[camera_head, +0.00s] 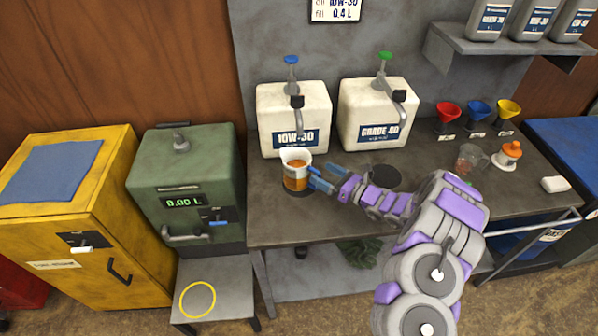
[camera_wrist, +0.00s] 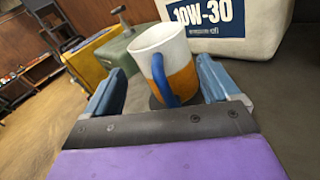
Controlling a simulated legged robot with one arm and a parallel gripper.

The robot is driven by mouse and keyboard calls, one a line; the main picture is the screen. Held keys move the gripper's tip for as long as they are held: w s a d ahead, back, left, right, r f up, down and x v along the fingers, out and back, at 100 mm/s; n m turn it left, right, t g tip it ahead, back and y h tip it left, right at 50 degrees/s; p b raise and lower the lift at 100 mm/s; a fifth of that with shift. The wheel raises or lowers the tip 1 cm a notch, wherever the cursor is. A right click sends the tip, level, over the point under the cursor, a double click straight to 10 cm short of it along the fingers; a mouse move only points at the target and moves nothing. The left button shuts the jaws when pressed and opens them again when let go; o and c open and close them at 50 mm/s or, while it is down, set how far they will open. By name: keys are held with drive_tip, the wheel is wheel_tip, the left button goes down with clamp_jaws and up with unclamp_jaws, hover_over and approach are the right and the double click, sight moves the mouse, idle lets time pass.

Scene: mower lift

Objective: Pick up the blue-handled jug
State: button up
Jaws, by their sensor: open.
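The blue-handled jug (camera_head: 296,172) stands upright on the bench in front of the 10W-30 container. It is white above and amber below, as if part filled with amber liquid. It also shows in the wrist view (camera_wrist: 166,62), with its blue handle toward my gripper. My gripper (camera_head: 328,178) comes from the right, low over the bench. In the wrist view my gripper (camera_wrist: 160,88) has its blue fingers apart, one on each side of the jug and handle. I cannot tell whether a finger touches the jug.
White containers marked 10W-30 (camera_head: 278,110) and GRADE 40 (camera_head: 377,105) stand behind. A green dispenser (camera_head: 187,165) reading 0.00 L and a yellow cabinet (camera_head: 85,220) are at left. Coloured funnels (camera_head: 479,113), a clear jug (camera_head: 468,160) and an orange-topped item (camera_head: 508,155) are at right.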

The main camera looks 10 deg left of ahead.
sight(313, 170)
drive_tip(key=x, duration=0.4)
drive_tip(key=shift+a+f+b, duration=0.2)
drive_tip(key=shift+a+b, duration=0.15)
drive_tip(key=shift+a, duration=0.05)
drive_tip(key=shift+d, duration=0.1)
drive_tip(key=shift+d, duration=0.1)
drive_tip(key=shift+c, duration=0.2)
drive_tip(key=shift+d, duration=0.1)
drive_tip(key=c, duration=0.3)
clamp_jaws()
